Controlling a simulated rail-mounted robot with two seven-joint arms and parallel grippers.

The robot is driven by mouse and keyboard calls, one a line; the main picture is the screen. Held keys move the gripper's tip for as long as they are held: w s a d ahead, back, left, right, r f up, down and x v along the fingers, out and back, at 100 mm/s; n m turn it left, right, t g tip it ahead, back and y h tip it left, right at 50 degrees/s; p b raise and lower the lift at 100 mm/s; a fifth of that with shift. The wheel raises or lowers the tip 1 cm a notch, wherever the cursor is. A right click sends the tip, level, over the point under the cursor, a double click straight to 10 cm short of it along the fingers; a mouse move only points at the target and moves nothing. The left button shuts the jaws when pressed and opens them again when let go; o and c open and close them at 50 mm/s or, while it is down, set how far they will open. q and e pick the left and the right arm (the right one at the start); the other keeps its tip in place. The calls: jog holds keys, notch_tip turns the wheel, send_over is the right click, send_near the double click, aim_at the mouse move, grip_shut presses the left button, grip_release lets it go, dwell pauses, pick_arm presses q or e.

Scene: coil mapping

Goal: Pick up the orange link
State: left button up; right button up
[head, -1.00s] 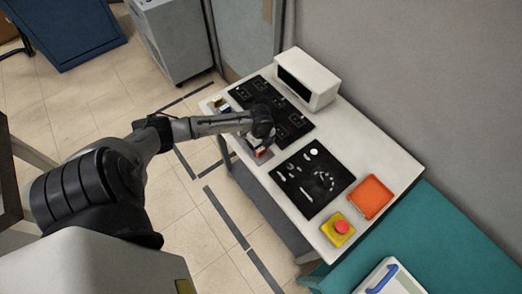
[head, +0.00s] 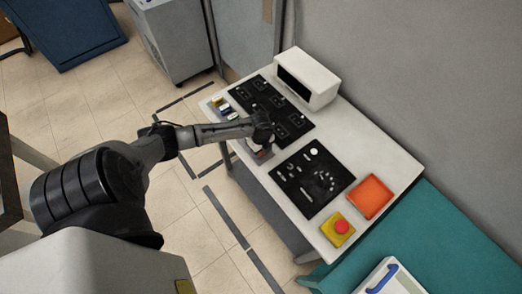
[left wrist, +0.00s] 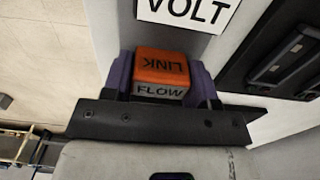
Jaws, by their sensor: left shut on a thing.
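The orange link (left wrist: 162,67) is a small block with "LINK" on its orange top and "FLOW" on its pale side, seen in the left wrist view. My left gripper (left wrist: 163,80) is shut on it, with a purple finger against each side. In the head view my left gripper (head: 262,146) is over the near edge of the white table (head: 355,142), between the two black panels. The block is mostly hidden there by the gripper. Whether it touches the table I cannot tell. My right gripper is not in view.
A white "VOLT" label (left wrist: 188,12) lies just beyond the block. Several small coloured blocks (head: 225,107) stand at the table's left end. A black panel with switches (head: 272,105), a panel with loose parts (head: 312,180), an orange tray (head: 370,197) and a red button (head: 341,227) are around.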

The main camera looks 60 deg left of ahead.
pick_arm(q)
jog(key=c, duration=0.3)
